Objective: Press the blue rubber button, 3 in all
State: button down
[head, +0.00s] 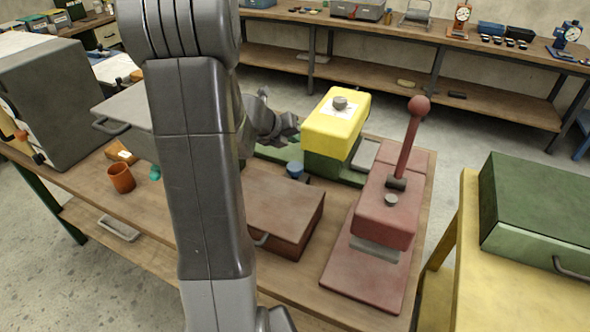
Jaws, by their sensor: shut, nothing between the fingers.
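A small blue round piece (295,168), which looks like the blue rubber button, sits low beside the yellow-topped machine (338,125) on its green base. My gripper (291,130) shows just right of my dark arm link, above and slightly left of the blue piece in the picture. Its fingers look shut and empty. It appears apart from the blue piece, though the height between them is hard to judge. My arm hides the middle left of the bench and part of the green base.
A red lever press (385,215) with a tall ball-topped handle stands right of the machine. A brown-red box (285,215) lies in front. An orange cup (121,178) and grey case (125,115) are left. A green box (540,215) sits on a yellow table at right.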

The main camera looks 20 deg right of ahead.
aim_at(296, 166)
jog(key=shift+f+b, duration=3.05)
jog(key=shift+f, duration=0.55)
jog(key=shift+f+b, duration=0.3)
jog(key=shift+f, duration=0.1)
jog(key=shift+f+b, duration=0.85)
jog(key=shift+f, duration=0.15)
jog(key=shift+r, duration=0.1)
jog(key=shift+r+p, duration=1.35)
notch_tip(296, 166, up, 5)
jog(key=p, duration=0.5)
jog(key=shift+r, duration=0.1)
